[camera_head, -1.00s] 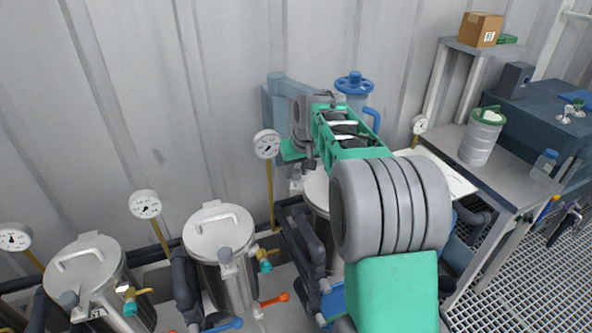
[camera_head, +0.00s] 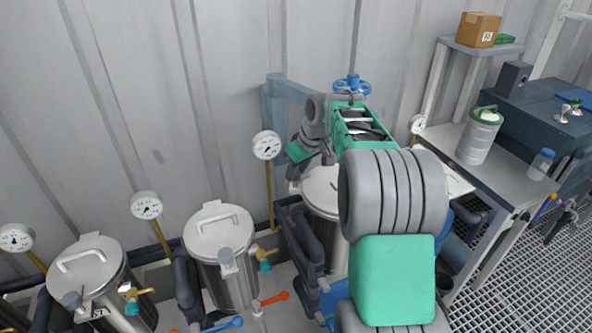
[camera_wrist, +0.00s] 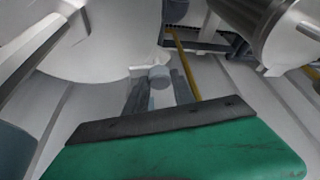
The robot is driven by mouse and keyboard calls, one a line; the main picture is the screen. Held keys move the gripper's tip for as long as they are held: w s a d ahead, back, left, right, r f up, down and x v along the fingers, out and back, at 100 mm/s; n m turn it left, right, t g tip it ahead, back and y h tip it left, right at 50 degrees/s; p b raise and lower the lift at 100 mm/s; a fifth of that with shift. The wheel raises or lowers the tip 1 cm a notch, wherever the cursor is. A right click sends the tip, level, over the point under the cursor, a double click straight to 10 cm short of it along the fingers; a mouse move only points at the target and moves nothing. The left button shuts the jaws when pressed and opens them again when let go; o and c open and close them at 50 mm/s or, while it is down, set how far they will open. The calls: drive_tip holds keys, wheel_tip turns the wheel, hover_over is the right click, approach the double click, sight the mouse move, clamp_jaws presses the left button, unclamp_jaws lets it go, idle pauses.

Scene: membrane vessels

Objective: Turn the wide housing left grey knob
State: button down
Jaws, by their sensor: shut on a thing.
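The wide housing (camera_head: 322,193) is a steel vessel with a pale lid, partly hidden behind my arm in the head view. In the wrist view its large pale side (camera_wrist: 95,45) fills the upper left. Its left grey knob (camera_wrist: 159,76) is a small round cap on a pale fitting, between my dark fingers in the wrist view. My gripper (camera_head: 298,174) points down at the left edge of the housing and is shut on this knob. In the head view the gripper mostly hides the knob.
Two narrower steel vessels, one in the middle (camera_head: 218,235) and one at the far left (camera_head: 85,268), stand to the left. A gauge (camera_head: 267,145) on a yellow stem is close beside my gripper. A bench (camera_head: 505,175) with a canister (camera_head: 479,137) is at right.

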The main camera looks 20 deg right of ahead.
drive_tip(key=c, duration=1.1)
unclamp_jaws()
drive_tip(key=shift+o, duration=0.2)
wheel_tip(320, 180, up, 3)
drive_tip(key=shift+w+r, duration=0.1)
drive_tip(key=shift+r, duration=0.05)
drive_tip(key=s+a+r+b, duration=0.1)
drive_tip(key=s+a+r, duration=0.2)
drive_tip(key=s+r, duration=0.6)
drive_tip(key=s, duration=0.5)
drive_tip(key=shift+r, duration=0.4)
drive_tip(key=shift+d, duration=0.1)
